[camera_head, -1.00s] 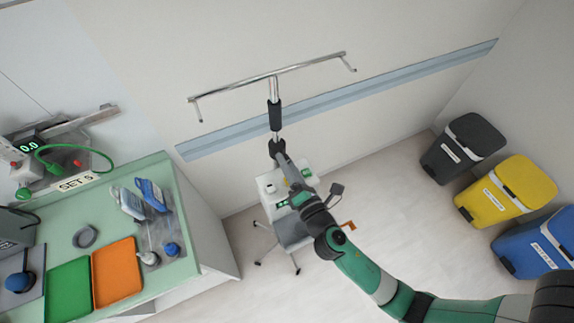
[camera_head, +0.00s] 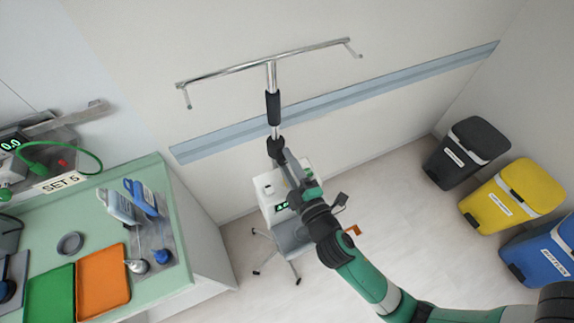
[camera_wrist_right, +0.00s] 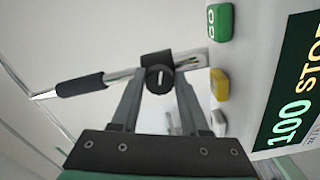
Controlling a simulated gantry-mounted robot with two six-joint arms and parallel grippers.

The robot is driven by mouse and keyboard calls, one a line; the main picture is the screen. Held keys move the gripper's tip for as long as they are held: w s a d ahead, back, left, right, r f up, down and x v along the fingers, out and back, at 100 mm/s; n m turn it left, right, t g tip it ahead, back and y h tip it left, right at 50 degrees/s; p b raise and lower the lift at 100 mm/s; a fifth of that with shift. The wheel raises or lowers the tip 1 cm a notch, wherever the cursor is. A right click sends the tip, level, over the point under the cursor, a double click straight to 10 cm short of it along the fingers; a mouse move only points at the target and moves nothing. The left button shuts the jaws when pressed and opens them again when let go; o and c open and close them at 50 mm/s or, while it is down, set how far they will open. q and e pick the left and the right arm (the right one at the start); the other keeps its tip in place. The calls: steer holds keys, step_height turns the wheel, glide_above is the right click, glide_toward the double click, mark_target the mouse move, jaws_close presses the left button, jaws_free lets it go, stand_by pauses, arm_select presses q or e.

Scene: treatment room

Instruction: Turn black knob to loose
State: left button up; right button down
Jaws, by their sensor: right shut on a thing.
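The black knob (camera_wrist_right: 160,79) sits on the chrome pole of a wheeled stand, with a pale mark on its face. In the wrist view my right gripper (camera_wrist_right: 158,88) is shut on the knob, one finger on each side. In the head view the right gripper (camera_head: 279,154) reaches the black clamp (camera_head: 274,146) on the pole, and the knob is hard to make out there. The pole carries a black sleeve (camera_head: 273,106) and a chrome crossbar (camera_head: 265,69) at its top. My left gripper is not in view.
A white device (camera_head: 270,188) with a green display hangs on the stand, close to my right gripper; its buttons (camera_wrist_right: 220,85) show in the wrist view. A green counter (camera_head: 190,262) with trays stands left. Black, yellow (camera_head: 508,194) and blue bins stand right.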

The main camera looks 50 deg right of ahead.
steer(key=shift+m+b, duration=0.5)
steer(key=shift+m, duration=0.6)
steer(key=shift+c, duration=2.1)
jaws_free()
steer(key=shift+s, duration=0.1)
steer(key=b+v, duration=0.2)
steer(key=v, duration=0.9)
steer(key=shift+s+a, duration=0.15)
steer(key=shift+s, duration=0.05)
